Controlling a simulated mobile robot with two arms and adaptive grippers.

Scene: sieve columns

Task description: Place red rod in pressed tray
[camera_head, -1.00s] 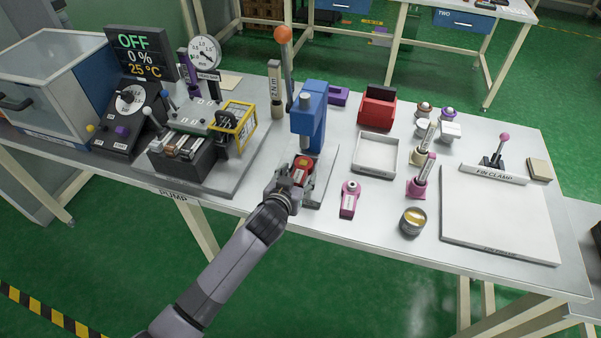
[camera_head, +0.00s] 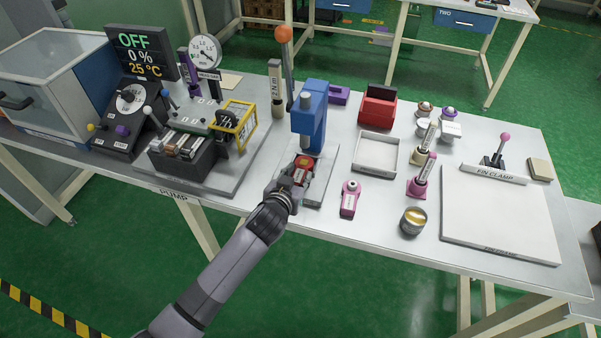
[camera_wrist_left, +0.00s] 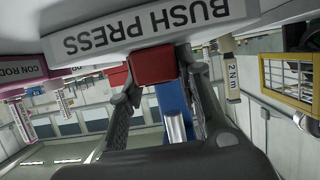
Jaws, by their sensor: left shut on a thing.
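The red rod (camera_head: 304,161) is at the blue bush press (camera_head: 311,118), under its ram. My left gripper (camera_head: 299,176) is shut on the rod from the front. In the left wrist view, the rod's red end (camera_wrist_left: 153,65) sits between my two fingers (camera_wrist_left: 160,82); the rest of it is hidden. I cannot tell whether the rod still touches the press. An empty, shallow white tray (camera_head: 360,170) lies to the right of the press; its label is too small to read. My right gripper is out of view.
A red bin (camera_head: 378,106) stands behind the tray. A round tin (camera_head: 413,221) and upright labelled holders (camera_head: 421,175) stand to the right. The press lever (camera_head: 287,70) rises behind my gripper.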

